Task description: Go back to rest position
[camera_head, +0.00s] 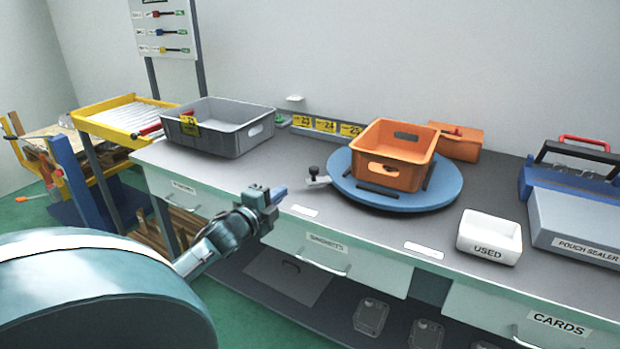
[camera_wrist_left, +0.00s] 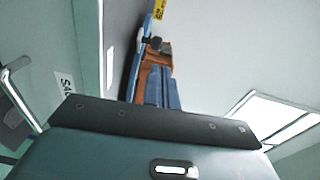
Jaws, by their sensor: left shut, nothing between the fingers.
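In the left wrist view the shut blue fingers (camera_wrist_left: 164,88) stand in front of an orange shape, above the dark edge of my gripper body. My right gripper is not in view.
The workbench top (camera_head: 262,173) holds a grey crate (camera_head: 240,140) at the left, a white USED box (camera_head: 489,237) and a pouch sealer (camera_head: 575,222) at the right. A drawer handle (camera_head: 325,267) sticks out below. Green floor is at the front left.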

